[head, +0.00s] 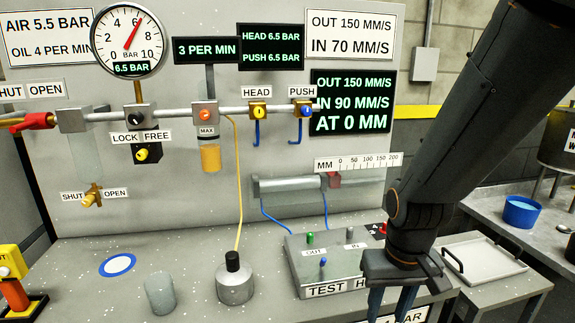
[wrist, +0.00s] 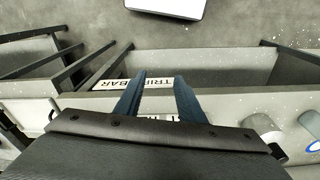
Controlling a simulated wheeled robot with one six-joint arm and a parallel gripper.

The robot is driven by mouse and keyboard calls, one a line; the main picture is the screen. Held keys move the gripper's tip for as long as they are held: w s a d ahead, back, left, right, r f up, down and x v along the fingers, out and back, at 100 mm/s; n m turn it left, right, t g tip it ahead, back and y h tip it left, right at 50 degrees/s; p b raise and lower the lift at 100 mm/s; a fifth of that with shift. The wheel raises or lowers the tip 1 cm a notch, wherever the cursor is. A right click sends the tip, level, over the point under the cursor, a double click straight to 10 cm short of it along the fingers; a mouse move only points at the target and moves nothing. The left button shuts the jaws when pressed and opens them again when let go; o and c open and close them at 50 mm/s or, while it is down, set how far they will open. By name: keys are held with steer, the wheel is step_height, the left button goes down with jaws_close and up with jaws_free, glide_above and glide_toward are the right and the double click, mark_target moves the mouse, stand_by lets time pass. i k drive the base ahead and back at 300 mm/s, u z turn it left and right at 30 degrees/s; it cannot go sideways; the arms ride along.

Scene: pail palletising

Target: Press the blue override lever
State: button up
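A grey test box (head: 300,270) stands on the bench in the head view, with a small blue lever (head: 323,262) near its front. A green lever (head: 310,238) and a grey lever (head: 349,233) stand farther back on it, by the OUT and IN labels. My gripper (head: 391,304) hangs in front of the box's right part, to the right of the blue lever and apart from it. Its two blue fingers are spread, with nothing visible between them; they also show in the wrist view (wrist: 160,80). The blue lever does not show in the wrist view.
A metal tray (head: 487,259) lies right of my arm. A dark-capped cylinder (head: 235,282), a grey cylinder (head: 160,294) and a blue-ringed disc (head: 117,265) sit left of the box. The panel (head: 270,205) with gauge and valves rises behind.

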mark_target(323, 260)
steer(key=u, duration=0.4)
steer(key=k, duration=1.05)
steer(key=z, duration=0.55)
